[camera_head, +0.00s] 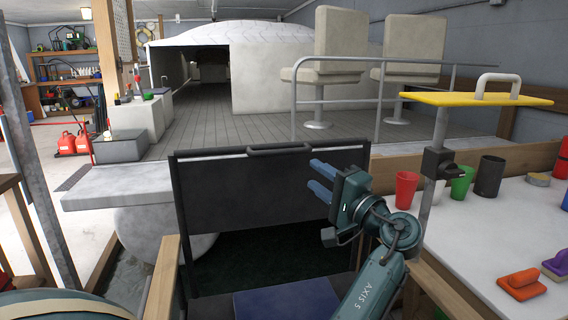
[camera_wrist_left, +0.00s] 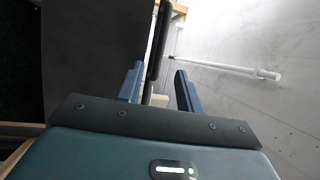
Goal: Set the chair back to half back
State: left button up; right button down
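The chair back (camera_head: 225,200) is a dark, broad panel standing nearly upright in the middle of the head view, with a dark handle (camera_head: 278,148) along its top edge. A dark blue surface (camera_head: 285,305), perhaps the seat, shows low in front of it. My left gripper (camera_head: 320,180) is open at the panel's upper right, near the handle's right end. In the left wrist view the panel (camera_wrist_left: 90,50) fills the left side, and the dark handle (camera_wrist_left: 158,45) lines up with the gap between the parted fingers (camera_wrist_left: 160,88). Contact cannot be told. My right gripper is out of view.
A white table (camera_head: 480,240) at the right holds a red cup (camera_head: 406,188), a green cup (camera_head: 462,182), a dark cup (camera_head: 488,177) and coloured tools. A yellow board (camera_head: 470,99) stands above it on a post. A boat deck (camera_head: 240,130) with seats and railing lies behind.

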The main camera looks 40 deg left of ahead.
aim_at(285, 153)
pick_arm(q)
jog(key=x, duration=1.2)
jog(key=shift+a+r, duration=0.15)
jog(key=shift+a, duration=0.25)
jog(key=shift+c, duration=0.4)
grip_shut()
